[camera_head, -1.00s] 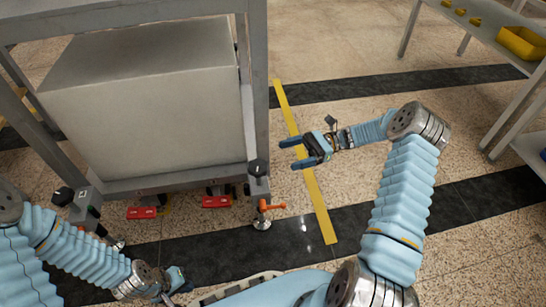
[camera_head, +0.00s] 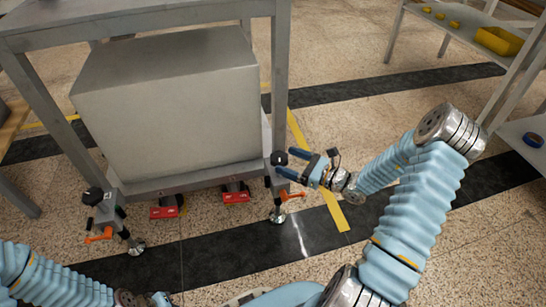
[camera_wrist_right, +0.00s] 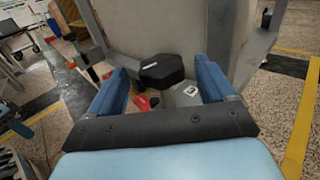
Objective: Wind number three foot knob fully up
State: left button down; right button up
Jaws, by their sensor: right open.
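A black faceted foot knob (camera_head: 278,158) tops the right front leg foot of the grey gantry frame (camera_head: 190,180). In the right wrist view the knob (camera_wrist_right: 162,70) sits between and just beyond the fingertips. My right gripper (camera_head: 288,163) is open beside the knob, its two blue fingers pointing at it, with nothing held. Another black knob (camera_head: 93,196) tops the left front foot. My left gripper (camera_head: 160,299) shows only in part at the bottom edge.
An orange lever (camera_head: 293,195) sticks out below the right knob, and another (camera_head: 98,236) below the left one. Red blocks (camera_head: 235,195) lie under the frame. A large grey box (camera_head: 170,110) fills the frame. A shelf with a yellow bin (camera_head: 498,41) stands at the right.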

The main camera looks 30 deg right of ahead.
aim_at(274, 155)
jog(key=x, duration=0.6)
jog(key=shift+b, duration=0.3)
jog(key=shift+d, duration=0.1)
jog(key=c, duration=1)
jog(key=shift+n+g+y, duration=0.3)
jog(key=shift+n+y, duration=0.2)
